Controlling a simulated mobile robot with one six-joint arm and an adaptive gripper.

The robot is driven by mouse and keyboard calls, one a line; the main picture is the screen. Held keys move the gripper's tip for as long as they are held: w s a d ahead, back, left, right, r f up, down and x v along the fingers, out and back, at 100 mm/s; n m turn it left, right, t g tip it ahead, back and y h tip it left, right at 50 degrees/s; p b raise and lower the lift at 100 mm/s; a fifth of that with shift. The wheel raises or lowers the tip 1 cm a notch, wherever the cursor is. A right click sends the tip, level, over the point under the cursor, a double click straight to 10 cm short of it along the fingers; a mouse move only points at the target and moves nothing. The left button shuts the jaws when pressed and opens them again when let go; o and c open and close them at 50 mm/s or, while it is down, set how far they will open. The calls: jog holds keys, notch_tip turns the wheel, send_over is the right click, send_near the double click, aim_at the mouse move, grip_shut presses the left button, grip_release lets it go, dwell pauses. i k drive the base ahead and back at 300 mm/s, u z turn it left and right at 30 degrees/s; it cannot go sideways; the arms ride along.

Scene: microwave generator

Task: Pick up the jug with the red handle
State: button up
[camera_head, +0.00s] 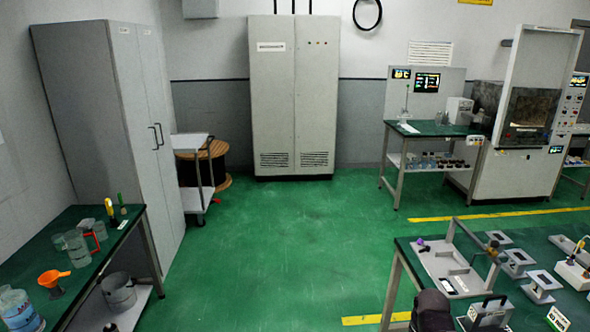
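The jug with the red handle (94,239) stands on the green-topped table at the left. Its body looks clear, and its red handle shows plainly. Other clear vessels (76,246) stand close around it, so its exact outline is hard to tell.
The left table (82,287) also holds an orange funnel (54,279), a large clear bottle (18,310) and upright tools (110,210). A metal bucket (119,292) sits on its lower shelf. A crowded workbench (408,253) stands at right. Green floor (270,250) between is clear.

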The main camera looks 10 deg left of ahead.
aim_at(75, 242)
jog(key=u, duration=0.25)
jog(key=i, duration=1.5)
jog(key=u, duration=0.85)
jog(key=i, duration=0.6)
jog(key=u, duration=1.05)
jog(key=i, duration=1.3)
jog(key=u, duration=0.25)
